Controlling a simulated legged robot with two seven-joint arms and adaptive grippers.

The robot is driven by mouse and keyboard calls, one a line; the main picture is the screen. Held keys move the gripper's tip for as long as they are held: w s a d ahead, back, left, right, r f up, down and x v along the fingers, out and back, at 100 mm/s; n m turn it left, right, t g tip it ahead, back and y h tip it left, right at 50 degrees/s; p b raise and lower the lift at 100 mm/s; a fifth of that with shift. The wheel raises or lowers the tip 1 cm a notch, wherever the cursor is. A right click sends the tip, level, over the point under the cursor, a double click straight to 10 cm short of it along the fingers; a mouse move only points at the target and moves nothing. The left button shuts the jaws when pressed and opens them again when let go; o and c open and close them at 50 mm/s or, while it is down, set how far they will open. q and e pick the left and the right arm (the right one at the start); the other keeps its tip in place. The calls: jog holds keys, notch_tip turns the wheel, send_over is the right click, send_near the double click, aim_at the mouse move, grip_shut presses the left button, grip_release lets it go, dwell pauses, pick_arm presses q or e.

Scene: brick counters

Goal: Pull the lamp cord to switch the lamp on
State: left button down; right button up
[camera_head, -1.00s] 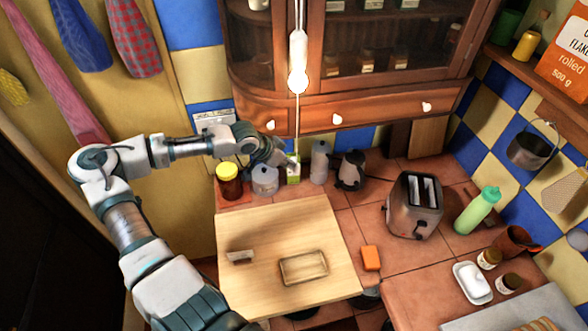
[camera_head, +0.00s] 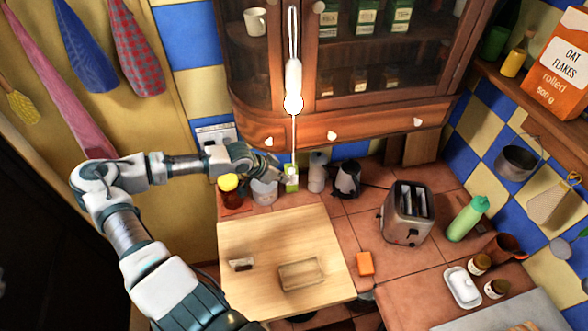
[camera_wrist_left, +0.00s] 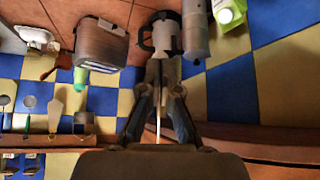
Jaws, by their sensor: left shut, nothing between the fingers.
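The lamp (camera_head: 293,92) hangs in front of the wall cabinet in the head view; its bulb looks bright white. A thin pale cord (camera_head: 294,135) runs straight down from it to a small light knob (camera_head: 292,171). My left gripper (camera_head: 280,172) reaches in from the left, its tips beside the cord's lower end, close to the knob. It is shut with nothing held; whether it touches the cord is unclear. In the wrist view, my left gripper's fingers (camera_wrist_left: 159,98) show, with a thin pale line, perhaps the cord, near them. My right gripper is not in view.
Below the gripper stand a yellow-lidded jar (camera_head: 230,190), a clear container (camera_head: 264,190), a green carton (camera_head: 291,185) and a kettle (camera_head: 347,180). A toaster (camera_head: 407,213) stands further right. The wooden cabinet (camera_head: 345,128) is close behind the cord. A wooden board (camera_head: 330,240) lies in front.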

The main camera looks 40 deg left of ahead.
pick_arm(q)
jog(key=shift+s+a+f, duration=0.1)
jog(key=shift+s+a, duration=0.2)
jog(key=shift+s, duration=0.05)
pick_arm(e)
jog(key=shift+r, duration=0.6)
pick_arm(q)
jog(key=v, duration=1.2)
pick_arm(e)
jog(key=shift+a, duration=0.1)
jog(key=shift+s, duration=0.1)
